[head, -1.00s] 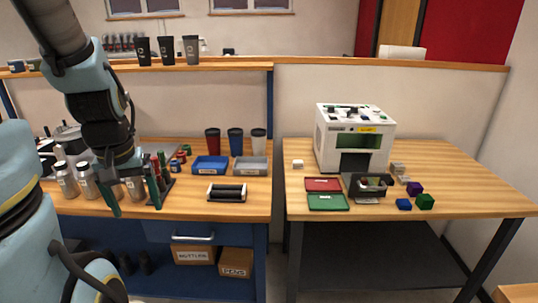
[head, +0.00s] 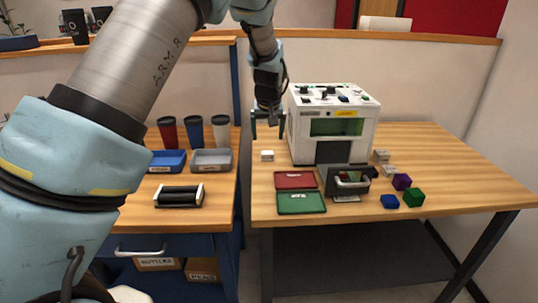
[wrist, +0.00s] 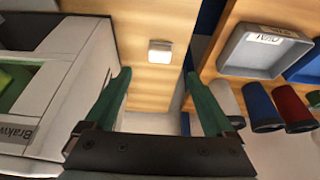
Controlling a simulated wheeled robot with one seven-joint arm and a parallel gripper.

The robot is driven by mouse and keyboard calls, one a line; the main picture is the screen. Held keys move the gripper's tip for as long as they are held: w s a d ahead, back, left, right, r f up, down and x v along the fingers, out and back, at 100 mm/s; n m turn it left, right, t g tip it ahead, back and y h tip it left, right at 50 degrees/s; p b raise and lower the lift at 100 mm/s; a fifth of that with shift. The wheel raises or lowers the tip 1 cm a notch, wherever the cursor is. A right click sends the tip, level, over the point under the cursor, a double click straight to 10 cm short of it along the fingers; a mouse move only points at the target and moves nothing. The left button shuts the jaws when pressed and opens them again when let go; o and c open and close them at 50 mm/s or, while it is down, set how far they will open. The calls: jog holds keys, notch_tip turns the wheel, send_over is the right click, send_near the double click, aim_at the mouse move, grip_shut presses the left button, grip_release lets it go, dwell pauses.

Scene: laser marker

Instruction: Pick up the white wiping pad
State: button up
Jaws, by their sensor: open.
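The white wiping pad (head: 267,155) is a small white block on the right-hand wooden table, left of the white laser marker (head: 333,125). In the wrist view the pad (wrist: 160,52) lies beyond and between my fingertips, apart from them. My gripper (head: 267,134) hangs above the table's back left part, behind the pad and beside the marker's left side. In the wrist view my gripper (wrist: 157,88) shows two green fingers spread wide with nothing between them.
The laser marker's wall stands close to my gripper. A red tray (head: 296,180) and a green tray (head: 301,202) lie in front of the pad. A grey tray (head: 211,161) and cups (head: 194,133) stand on the left bench, across a gap. Several coloured blocks (head: 402,181) lie right.

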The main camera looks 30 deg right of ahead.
aim_at(268, 153)
jog(key=p+x, duration=0.3)
jog(key=x, duration=0.6)
jog(key=shift+w+f, duration=0.1)
jog(key=shift+f, duration=0.2)
grip_shut()
dwell(0.5)
jog(key=shift+r, duration=0.15)
notch_tip(268, 153, up, 10)
jog(key=b, duration=0.2)
jog(key=shift+b, duration=0.35)
